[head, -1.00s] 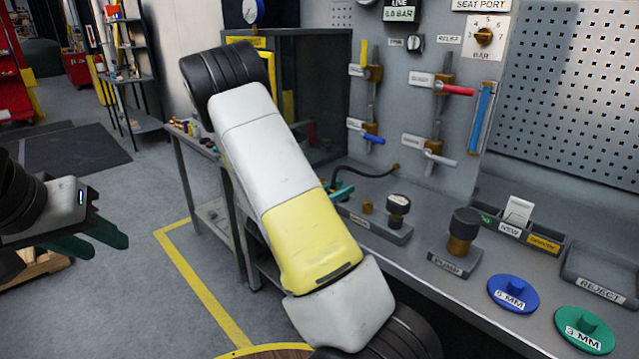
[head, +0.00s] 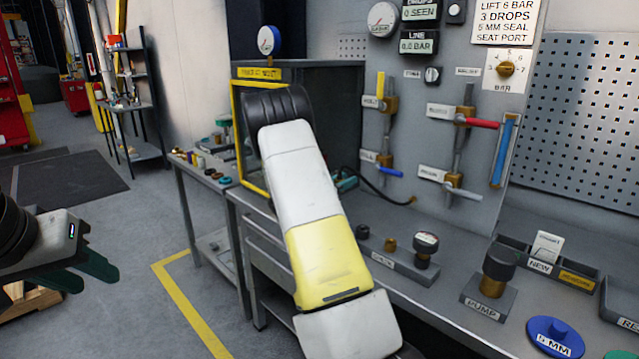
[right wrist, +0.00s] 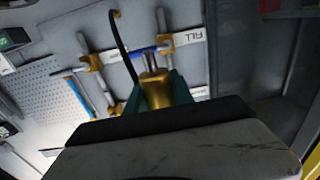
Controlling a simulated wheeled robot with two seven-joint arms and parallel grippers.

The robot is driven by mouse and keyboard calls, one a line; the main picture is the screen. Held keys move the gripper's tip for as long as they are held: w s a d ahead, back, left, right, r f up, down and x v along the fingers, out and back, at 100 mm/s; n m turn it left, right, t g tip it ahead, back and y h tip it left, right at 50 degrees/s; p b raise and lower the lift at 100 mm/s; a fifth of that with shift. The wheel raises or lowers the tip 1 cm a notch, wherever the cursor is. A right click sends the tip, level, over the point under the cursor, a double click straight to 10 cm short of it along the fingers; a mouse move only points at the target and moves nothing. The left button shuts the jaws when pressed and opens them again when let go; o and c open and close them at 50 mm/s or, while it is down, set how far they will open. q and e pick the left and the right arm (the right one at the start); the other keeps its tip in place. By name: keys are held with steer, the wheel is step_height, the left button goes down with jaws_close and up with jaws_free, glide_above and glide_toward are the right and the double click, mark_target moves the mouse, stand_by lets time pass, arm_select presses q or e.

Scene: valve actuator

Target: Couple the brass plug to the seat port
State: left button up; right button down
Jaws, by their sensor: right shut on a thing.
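The brass plug (right wrist: 155,88) is between the teal fingers of my right gripper (right wrist: 158,90) in the right wrist view. A dark hose (right wrist: 122,42) runs up from beside it. In the head view my right gripper (head: 347,183) is mostly hidden behind my own forearm, near the cabinet's right edge. My left gripper (head: 82,276) is at the far left, empty, fingers apart, over the floor. I cannot make out the seat port; only a sign (head: 505,22) names it.
A yellow-edged cabinet (head: 240,125) stands behind my right arm. The panel carries valves with red (head: 478,123) and blue (head: 388,171) handles. A pump block (head: 490,285), blue 5 MM disc (head: 553,337) and trays stand on the bench at right.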

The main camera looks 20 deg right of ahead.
steer(key=shift+f, duration=2.85)
steer(key=shift+f, duration=1.65)
steer(key=c, duration=1)
jaws_free()
steer(key=shift+a, duration=0.15)
steer(key=v, duration=0.7)
steer(key=shift+s+a, duration=0.15)
steer(key=shift+a, duration=0.1)
